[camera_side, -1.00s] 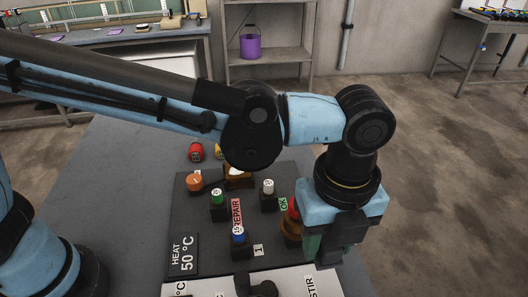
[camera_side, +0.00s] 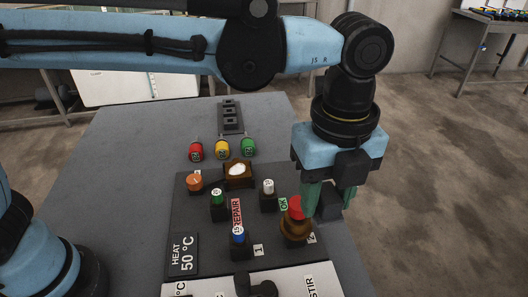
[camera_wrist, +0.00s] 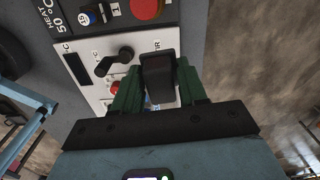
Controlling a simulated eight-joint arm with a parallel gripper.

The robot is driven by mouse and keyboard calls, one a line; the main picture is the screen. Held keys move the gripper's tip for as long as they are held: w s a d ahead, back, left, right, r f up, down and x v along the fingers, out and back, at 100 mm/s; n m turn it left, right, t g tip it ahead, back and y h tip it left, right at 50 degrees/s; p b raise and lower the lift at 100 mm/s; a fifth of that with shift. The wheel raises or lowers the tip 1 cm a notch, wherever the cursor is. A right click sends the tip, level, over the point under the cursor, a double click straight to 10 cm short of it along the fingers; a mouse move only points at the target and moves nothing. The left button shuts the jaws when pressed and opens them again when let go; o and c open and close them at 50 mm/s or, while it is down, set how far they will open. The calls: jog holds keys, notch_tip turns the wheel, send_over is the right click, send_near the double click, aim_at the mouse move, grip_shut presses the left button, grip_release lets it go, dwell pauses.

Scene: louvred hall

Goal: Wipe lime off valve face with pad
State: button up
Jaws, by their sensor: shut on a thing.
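My gripper (camera_side: 328,196) has green fingers and is shut on a dark block, seemingly the pad (camera_wrist: 158,78). The pad also shows low between the fingers in the side view (camera_side: 329,207). My gripper is just right of a brown round fitting (camera_side: 295,229) with a red top (camera_side: 297,207); whether they touch is unclear. A square brown piece with a white patch on top (camera_side: 238,169), perhaps the limed valve face, sits further back on the dark panel, well left of my gripper. The pad's underside is hidden.
The dark panel (camera_side: 205,226) carries an orange knob (camera_side: 194,181) and several small upright posts. A white panel (camera_side: 222,286) with a black lever (camera_side: 263,289) lies in front. The table's right edge is close.

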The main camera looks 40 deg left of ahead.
jog(key=w+a+n, duration=0.4)
jog(key=w+a, duration=0.5)
jog(key=a, duration=0.4)
jog(key=n, duration=0.4)
send_over(239, 177)
jog(key=w+a, duration=0.4)
jog(key=shift+w+a+f, duration=0.1)
jog(key=shift+a+f, duration=0.05)
jog(key=shift+f, duration=6.2)
jog(key=shift+s+d+f, duration=0.2)
jog(key=shift+d, duration=0.05)
jog(key=shift+c, duration=0.4)
jog(key=shift+s+d, duration=1.9)
jog(key=shift+w+a, duration=2.05)
jog(key=shift+a, duration=0.05)
notch_tip(239, 177, up, 8)
jog(key=shift+s+a, duration=0.1)
jog(key=shift+f, duration=0.2)
